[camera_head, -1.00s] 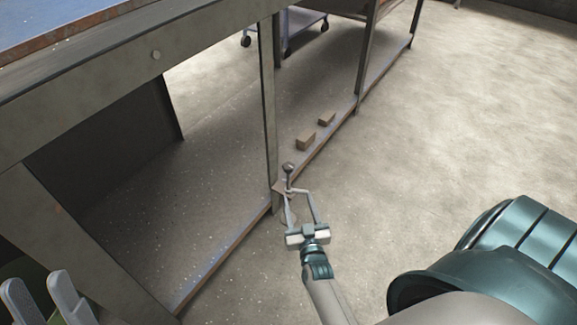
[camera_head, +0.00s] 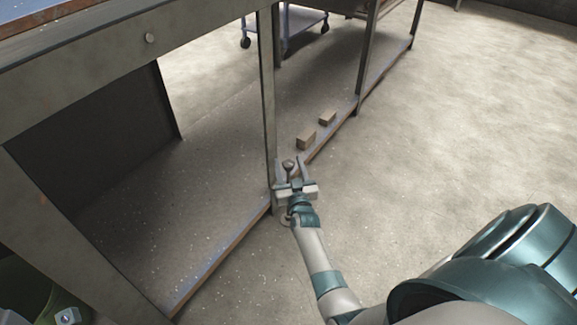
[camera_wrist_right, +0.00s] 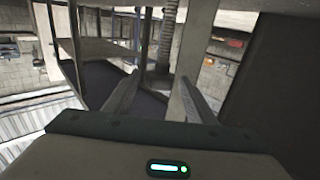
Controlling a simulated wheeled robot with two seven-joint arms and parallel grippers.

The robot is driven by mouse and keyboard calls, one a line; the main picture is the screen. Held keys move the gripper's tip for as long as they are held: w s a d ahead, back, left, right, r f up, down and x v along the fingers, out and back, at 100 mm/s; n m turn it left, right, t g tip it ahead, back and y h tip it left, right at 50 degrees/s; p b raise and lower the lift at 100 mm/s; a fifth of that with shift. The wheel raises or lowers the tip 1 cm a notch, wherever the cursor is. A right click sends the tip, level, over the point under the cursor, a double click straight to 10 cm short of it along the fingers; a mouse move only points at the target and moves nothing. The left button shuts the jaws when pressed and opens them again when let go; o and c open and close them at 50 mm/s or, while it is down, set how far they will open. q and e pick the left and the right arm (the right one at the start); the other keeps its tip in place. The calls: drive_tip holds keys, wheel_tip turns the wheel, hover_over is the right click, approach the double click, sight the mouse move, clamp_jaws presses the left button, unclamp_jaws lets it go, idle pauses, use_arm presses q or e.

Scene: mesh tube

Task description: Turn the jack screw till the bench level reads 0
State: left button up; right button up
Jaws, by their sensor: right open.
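The jack screw stands by the bench leg. Its dark round knob (camera_head: 288,164) shows in the head view, and its threaded rod (camera_wrist_right: 169,38) shows upright in the right wrist view. My right gripper (camera_head: 291,163) is open at the jack, its fingers appearing on either side of the knob in the head view. I cannot tell whether they touch it. In the right wrist view the open fingers (camera_wrist_right: 160,80) point towards the rod's lower part. My left gripper's fingers are out of view.
The bench (camera_head: 80,72) fills the left, with a low shelf (camera_head: 190,210) beneath. Two small wooden blocks (camera_head: 306,141) (camera_head: 327,118) lie near the shelf edge. A wheeled cart (camera_head: 290,25) stands behind. The floor (camera_head: 450,110) to the right is clear.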

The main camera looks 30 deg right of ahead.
drive_tip(key=shift+w+d, duration=0.2)
drive_tip(key=shift+w, duration=0.25)
drive_tip(key=c, duration=1)
drive_tip(key=shift+c, duration=0.2)
